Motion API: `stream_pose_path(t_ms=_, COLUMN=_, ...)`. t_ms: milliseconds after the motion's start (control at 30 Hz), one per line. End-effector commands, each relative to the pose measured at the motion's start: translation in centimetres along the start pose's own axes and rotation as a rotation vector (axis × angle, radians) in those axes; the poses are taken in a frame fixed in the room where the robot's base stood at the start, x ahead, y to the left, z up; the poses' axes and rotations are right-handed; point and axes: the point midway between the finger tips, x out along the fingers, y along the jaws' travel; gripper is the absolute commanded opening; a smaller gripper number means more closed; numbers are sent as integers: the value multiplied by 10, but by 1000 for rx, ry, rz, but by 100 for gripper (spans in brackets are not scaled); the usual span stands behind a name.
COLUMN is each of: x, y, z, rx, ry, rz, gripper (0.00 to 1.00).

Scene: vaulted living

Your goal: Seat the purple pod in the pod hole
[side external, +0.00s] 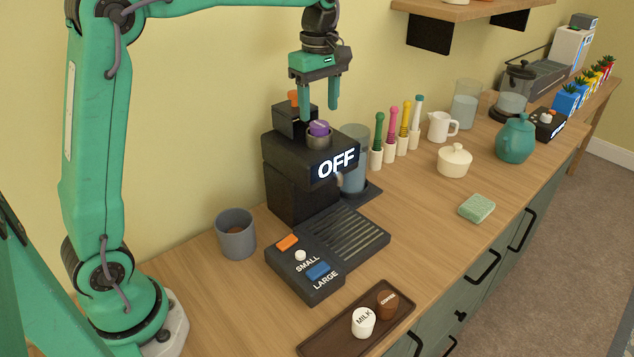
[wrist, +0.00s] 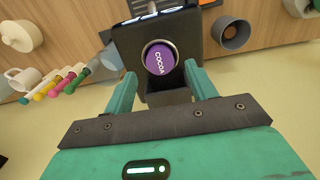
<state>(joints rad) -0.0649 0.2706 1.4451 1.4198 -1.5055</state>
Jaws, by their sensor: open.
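The purple pod (side external: 319,128) sits in the round metal-rimmed pod hole (side external: 319,140) on top of the black coffee machine (side external: 292,180). In the wrist view the purple pod (wrist: 159,59) reads "COCOA" and lies inside the ring of the hole. My gripper (side external: 320,113) is open above the machine, its green fingers pointing down and apart. In the wrist view my gripper (wrist: 160,80) has one finger on each side of the pod, with visible gaps and nothing held. The machine's display reads "OFF".
A tray (side external: 318,345) with a white milk pod (side external: 363,321) and a brown pod (side external: 387,304) lies in front. A grey cup (side external: 236,233) stands left of the machine. Colored-handled utensils (side external: 391,140) stand to the right. Free counter lies around the green sponge (side external: 477,208).

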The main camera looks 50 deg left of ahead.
Motion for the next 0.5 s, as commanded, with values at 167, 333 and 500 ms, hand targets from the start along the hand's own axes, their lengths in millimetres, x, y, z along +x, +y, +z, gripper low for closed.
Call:
stream_pose_path(t_ms=167, x=-28, y=0, z=0, rx=0, ry=0, rz=2, gripper=56)
stream_pose_path(t_ms=333, x=-52, y=1, z=0, rx=0, ry=0, rz=2, gripper=56)
stream_pose_path(t_ms=500, x=-71, y=1, z=0, rx=0, ry=0, rz=1, gripper=56)
